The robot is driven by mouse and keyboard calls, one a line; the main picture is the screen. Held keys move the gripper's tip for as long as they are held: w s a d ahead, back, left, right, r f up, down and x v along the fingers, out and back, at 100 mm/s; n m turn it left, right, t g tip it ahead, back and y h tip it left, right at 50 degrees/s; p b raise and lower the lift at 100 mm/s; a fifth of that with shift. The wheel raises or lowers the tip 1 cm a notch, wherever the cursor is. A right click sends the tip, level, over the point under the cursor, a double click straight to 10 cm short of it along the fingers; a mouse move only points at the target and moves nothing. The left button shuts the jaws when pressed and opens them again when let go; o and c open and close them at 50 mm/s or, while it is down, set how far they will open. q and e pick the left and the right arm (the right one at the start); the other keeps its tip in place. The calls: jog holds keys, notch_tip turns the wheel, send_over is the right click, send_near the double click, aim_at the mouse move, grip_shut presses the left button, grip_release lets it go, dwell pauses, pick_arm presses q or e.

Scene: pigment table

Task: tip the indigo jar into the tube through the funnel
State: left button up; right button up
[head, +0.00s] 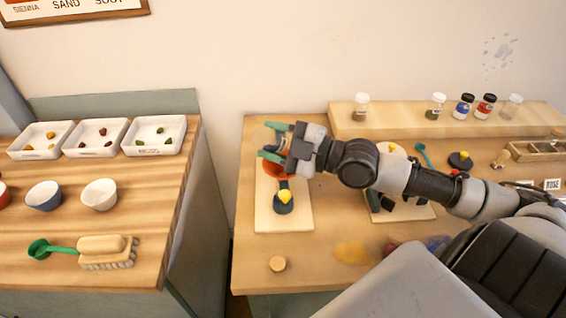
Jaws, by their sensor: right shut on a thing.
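My right gripper (272,141) reaches in from the right over the back of a pale board (296,212). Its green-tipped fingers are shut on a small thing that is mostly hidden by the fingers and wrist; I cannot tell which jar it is. Just below the fingers an orange, round-rimmed piece (275,168) shows in part; it may be the funnel. I cannot make out the tube. On the shelf stand several small jars, among them one with a blue band (464,107) and one with a red band (486,106). My left gripper is out of view.
A dark piece with a yellow top (284,199) is on the pale board. Pigment stains (352,252) mark the table. A raised shelf (400,124) runs along the back. A gap separates the left table, with trays (153,152), bowls and a brush.

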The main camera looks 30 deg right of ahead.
jog(key=shift+d+f+m+t+b, duration=0.25)
jog(key=shift+m+b, duration=0.25)
jog(key=shift+b, duration=0.25)
dwell(0.8)
jog(key=shift+a, duration=0.1)
